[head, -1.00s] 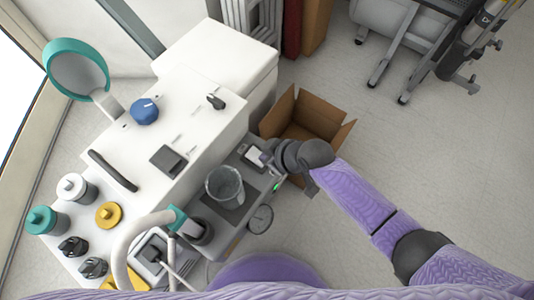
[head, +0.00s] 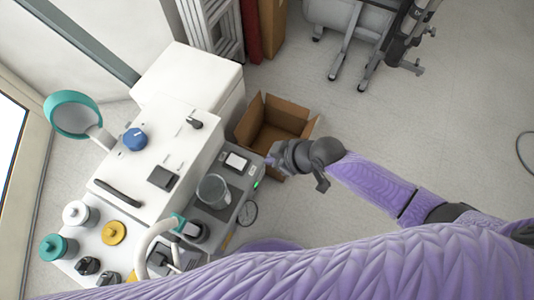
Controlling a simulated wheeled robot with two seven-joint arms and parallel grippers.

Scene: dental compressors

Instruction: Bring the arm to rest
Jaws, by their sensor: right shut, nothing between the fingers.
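My right arm, with a purple sleeve, comes in from the lower right in the head view. Its dark grey gripper (head: 272,160) is shut and empty. It is beside the right edge of the grey compressor panel (head: 222,209), near the open cardboard box, and appears apart from the panel. The panel carries a white switch (head: 236,161), a green light (head: 256,184) and a clear cup (head: 213,190). A round gauge (head: 248,213) sits at the panel's right side. My left gripper does not show.
An open cardboard box (head: 301,130) stands on the floor behind the gripper. The white machine (head: 190,88) with knobs and a teal-rimmed round part (head: 73,114) fills the left. A wheeled metal frame (head: 345,50) stands at the back.

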